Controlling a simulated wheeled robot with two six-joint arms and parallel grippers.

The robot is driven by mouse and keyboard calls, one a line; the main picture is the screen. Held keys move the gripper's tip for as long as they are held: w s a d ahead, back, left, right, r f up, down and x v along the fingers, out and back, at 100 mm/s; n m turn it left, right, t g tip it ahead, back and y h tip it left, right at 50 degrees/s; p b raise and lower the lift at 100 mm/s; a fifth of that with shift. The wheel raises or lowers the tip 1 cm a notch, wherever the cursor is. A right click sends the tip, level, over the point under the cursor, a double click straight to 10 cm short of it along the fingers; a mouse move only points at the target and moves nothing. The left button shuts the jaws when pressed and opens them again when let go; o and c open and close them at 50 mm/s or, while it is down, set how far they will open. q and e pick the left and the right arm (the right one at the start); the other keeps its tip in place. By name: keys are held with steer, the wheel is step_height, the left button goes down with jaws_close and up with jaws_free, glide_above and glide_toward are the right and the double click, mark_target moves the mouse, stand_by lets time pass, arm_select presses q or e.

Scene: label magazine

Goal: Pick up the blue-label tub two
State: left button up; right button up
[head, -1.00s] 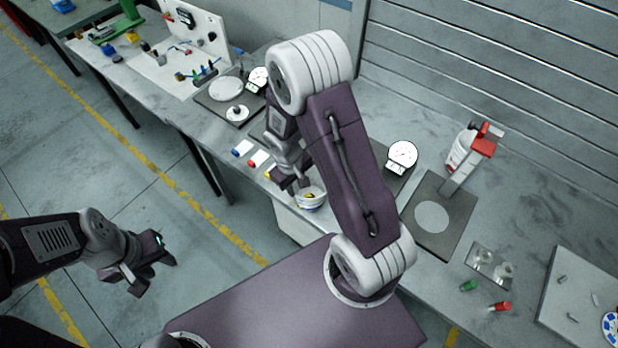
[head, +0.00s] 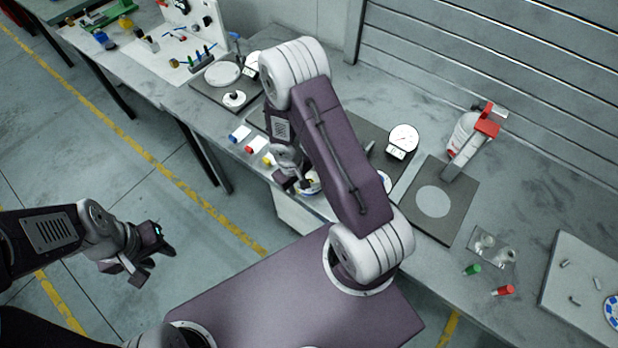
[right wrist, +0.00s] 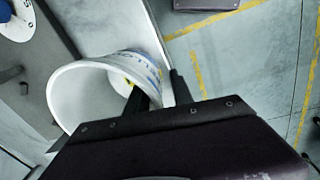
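A white tub with blue print (right wrist: 105,95) fills the left middle of the right wrist view, its mouth facing the camera and something yellow inside. In the head view this tub (head: 312,187) is at the bench's front edge, partly covered by my right gripper (head: 298,186). In the right wrist view, my right gripper (right wrist: 162,95) has one dark finger inside the mouth and the other outside the wall; the fingers stand apart. Another round blue-marked thing (right wrist: 15,18) shows top left. I cannot read a number on either. My left gripper (head: 152,264) is open and empty above the floor.
A scale with a white dial (head: 403,140), a dark plate with a pale disc (head: 433,201) and a red-topped white bottle (head: 468,135) stand right of my right arm.

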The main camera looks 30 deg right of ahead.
steer(key=shift+s+r, duration=0.1)
jaws_close()
stand_by(1.2)
